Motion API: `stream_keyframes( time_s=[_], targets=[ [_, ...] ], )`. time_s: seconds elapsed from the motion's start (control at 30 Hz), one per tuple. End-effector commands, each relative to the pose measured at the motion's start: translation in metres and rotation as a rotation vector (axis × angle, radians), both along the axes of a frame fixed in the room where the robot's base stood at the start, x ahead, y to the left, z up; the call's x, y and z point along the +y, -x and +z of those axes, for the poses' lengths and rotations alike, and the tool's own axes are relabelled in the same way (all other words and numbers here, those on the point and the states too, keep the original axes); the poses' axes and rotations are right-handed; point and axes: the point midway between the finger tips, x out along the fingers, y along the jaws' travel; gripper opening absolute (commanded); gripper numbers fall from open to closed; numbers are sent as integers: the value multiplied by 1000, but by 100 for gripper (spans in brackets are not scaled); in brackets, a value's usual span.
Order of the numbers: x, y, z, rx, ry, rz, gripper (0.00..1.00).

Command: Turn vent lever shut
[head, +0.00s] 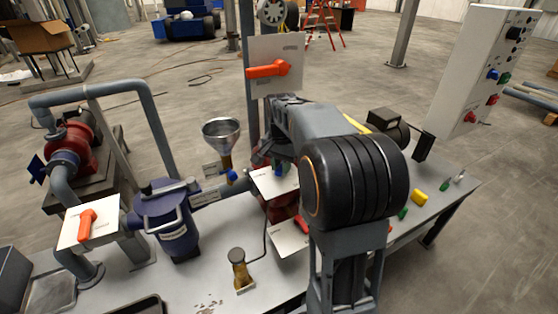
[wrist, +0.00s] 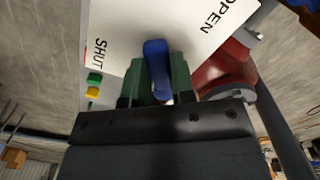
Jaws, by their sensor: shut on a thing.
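The vent lever (wrist: 156,62) is a blue handle on a white plate (wrist: 190,30) marked SHUT on the left and OPEN on the right in the wrist view. It points up the picture, between the two words. My gripper (wrist: 160,78) is shut on the lever, with a green finger on each side of it. In the head view the plate (head: 265,182) stands near the middle of the bench, and my arm partly covers it. There the fingers are small and the lever is hard to make out.
A metal funnel (head: 221,130) and a blue pot (head: 168,215) stand left of my gripper. A control box (head: 485,65) is at right.

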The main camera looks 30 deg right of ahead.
Motion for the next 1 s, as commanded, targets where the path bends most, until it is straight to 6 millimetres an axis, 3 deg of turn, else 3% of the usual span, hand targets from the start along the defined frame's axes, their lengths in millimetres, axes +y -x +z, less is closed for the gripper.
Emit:
stream_keyframes(
  time_s=[0.6,1.0],
  targets=[
    [-17,12,2,0,0,573,0],
    [-27,14,1,-1,1,833,0]
  ],
)
